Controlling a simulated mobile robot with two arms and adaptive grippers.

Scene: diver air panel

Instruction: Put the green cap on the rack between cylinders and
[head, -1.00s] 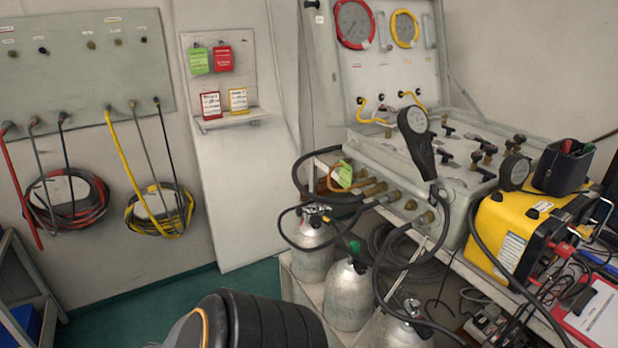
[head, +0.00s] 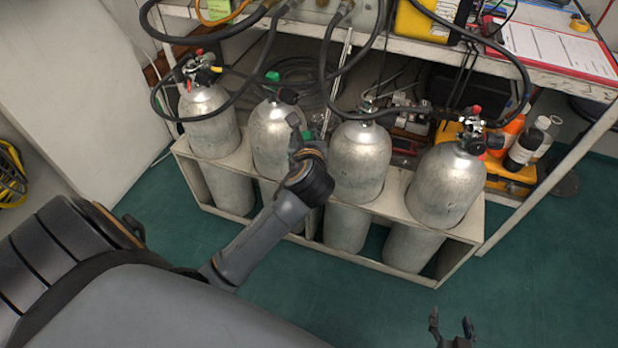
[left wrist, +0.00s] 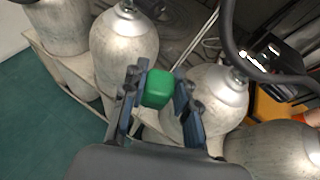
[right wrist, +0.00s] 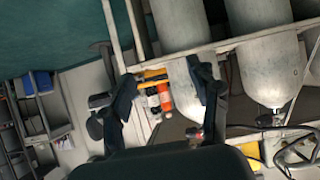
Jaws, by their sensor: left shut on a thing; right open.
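My left gripper (head: 306,136) is shut on a green cap (left wrist: 157,88), which sits between its two fingers in the left wrist view. In the head view this gripper is over the rack, around the gap between the second and third cylinders from the left; its fingers mostly hide the cap. The pale rack (head: 398,192) holds the silver cylinders upright, including the second (head: 268,140) and third (head: 358,160). I cannot tell the cap's height above the rack. My right gripper (head: 452,335) is open and empty, low over the floor in front of the rack.
Another green piece (head: 272,76) is at the second cylinder's valve. Black hoses (head: 325,60) loop around the valves. A bench (head: 560,75) with a clipboard overhangs behind. Bottles (head: 524,146) stand at the right. Green floor (head: 300,285) in front is clear.

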